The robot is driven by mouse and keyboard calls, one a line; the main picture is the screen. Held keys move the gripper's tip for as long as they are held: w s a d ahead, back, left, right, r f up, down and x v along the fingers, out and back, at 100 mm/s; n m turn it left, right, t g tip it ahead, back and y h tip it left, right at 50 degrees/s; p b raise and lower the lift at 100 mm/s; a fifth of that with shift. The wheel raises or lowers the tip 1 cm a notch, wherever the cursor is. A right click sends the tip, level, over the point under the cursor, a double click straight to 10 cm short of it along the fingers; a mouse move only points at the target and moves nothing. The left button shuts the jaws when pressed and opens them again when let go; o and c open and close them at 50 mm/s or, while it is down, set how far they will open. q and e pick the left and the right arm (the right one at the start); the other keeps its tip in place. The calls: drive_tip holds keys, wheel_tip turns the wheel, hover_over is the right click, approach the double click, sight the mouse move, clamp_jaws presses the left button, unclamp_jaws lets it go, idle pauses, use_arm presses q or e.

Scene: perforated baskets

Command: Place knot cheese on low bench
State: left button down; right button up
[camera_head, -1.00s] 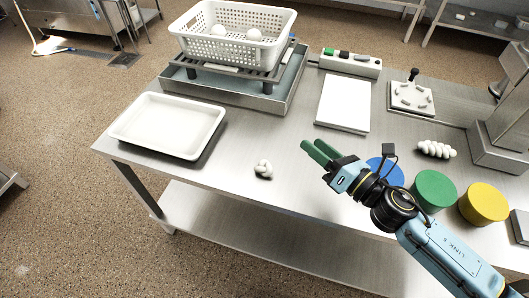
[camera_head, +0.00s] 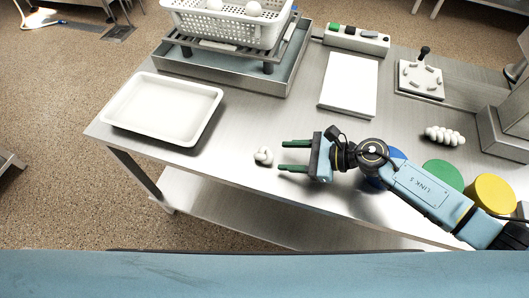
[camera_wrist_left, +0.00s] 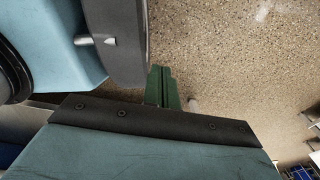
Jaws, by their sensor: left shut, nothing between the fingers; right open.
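A small white knot cheese (camera_head: 263,156) lies on the steel table (camera_head: 240,125) near its front edge. My right gripper (camera_head: 283,156) is open just to the right of it, its two green fingers pointing left at the knot; nothing is between them. My left gripper shows in the left wrist view (camera_wrist_left: 163,90), its green fingers shut together and empty above the speckled floor. It does not show in the head view. I cannot tell which surface is the low bench.
A white tray (camera_head: 133,110) sits at the left, a perforated basket (camera_head: 205,27) on a rack behind it. A white board (camera_head: 348,85), a braided white piece (camera_head: 444,136) and blue (camera_head: 396,154), green (camera_head: 440,175) and yellow (camera_head: 491,194) round blocks are to the right.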

sight(273, 154)
drive_tip(key=x, duration=0.4)
drive_tip(key=shift+a+r, duration=0.3)
drive_tip(key=shift+w+a+f, duration=0.1)
drive_tip(key=shift+a+f, duration=0.15)
drive_tip(key=shift+a, duration=0.2)
use_arm(q)
drive_tip(key=shift+w+d+r, duration=0.2)
drive_tip(key=shift+w+d, duration=0.35)
drive_tip(key=shift+d, duration=0.15)
use_arm(e)
drive_tip(key=c, duration=0.6)
use_arm(q)
drive_tip(key=shift+s+a, duration=0.15)
drive_tip(key=shift+a, duration=0.25)
use_arm(e)
drive_tip(key=shift+c, duration=0.6)
